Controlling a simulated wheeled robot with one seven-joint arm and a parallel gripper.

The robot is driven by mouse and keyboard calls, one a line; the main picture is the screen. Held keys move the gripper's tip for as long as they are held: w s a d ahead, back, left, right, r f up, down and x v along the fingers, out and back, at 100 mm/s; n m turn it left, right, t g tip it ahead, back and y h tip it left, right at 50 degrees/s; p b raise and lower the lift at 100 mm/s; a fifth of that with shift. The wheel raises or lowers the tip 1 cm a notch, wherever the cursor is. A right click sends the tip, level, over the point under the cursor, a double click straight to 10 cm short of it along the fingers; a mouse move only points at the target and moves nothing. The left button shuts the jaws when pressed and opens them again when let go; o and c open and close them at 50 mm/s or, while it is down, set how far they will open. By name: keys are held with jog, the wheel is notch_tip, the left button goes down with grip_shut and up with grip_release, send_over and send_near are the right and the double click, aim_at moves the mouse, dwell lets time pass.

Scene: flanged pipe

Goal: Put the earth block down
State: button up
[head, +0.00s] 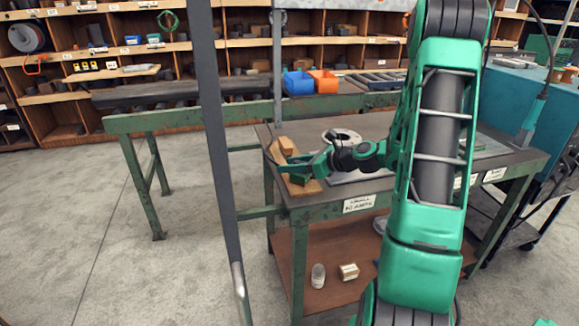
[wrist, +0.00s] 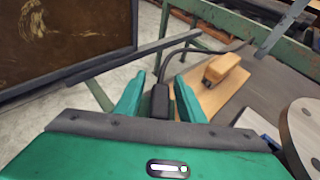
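I take the earth block to be the small black block (wrist: 160,101) with a dark cable at its far end. In the wrist view it stands between the two green fingers of my gripper (wrist: 160,88). The fingers are apart, with narrow gaps showing on both sides of the block. Its underside is hidden, so I cannot tell whether it touches the board. In the head view my gripper (head: 304,168) is low over the wooden board (head: 312,188) at the left end of the bench, and I cannot make out the block there.
A tan block (wrist: 222,68) lies on the board right of my fingers; it also shows in the head view (head: 286,145). A round flange (wrist: 303,130) is close at right. The cable (wrist: 205,48) runs beyond the fingers. A grey post (head: 215,130) stands left of the bench (head: 395,192).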

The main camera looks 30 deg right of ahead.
jog(key=shift+s+d+r, duration=0.1)
jog(key=shift+s+r, duration=0.05)
jog(key=shift+r, duration=0.05)
jog(key=v, duration=1.1)
jog(key=shift+s, duration=0.15)
jog(key=s+a+n+g, duration=0.1)
jog(key=n, duration=0.1)
jog(key=s+a+f+n+g, duration=0.1)
jog(key=a+n, duration=0.1)
jog(key=s+a+f+n+g, duration=0.1)
jog(key=a+n, duration=0.1)
jog(key=shift+s+f+g+h, duration=0.15)
jog(key=shift+f+g+h, duration=0.1)
jog(key=shift+g+h, duration=0.15)
jog(key=s+a+r+n+g+h, duration=0.1)
jog(key=s+n+g, duration=0.3)
jog(key=s+n, duration=0.5)
jog(key=s+a+r+n+g+h, duration=0.1)
jog(key=s+n+g+h, duration=0.3)
jog(key=s+n, duration=0.4)
jog(key=s+r, duration=0.1)
jog(key=s, duration=0.6)
jog(key=shift+s+a+n+h, duration=0.2)
jog(key=shift+s+n+h, duration=0.1)
jog(key=shift+n, duration=0.1)
jog(key=shift+w, duration=0.1)
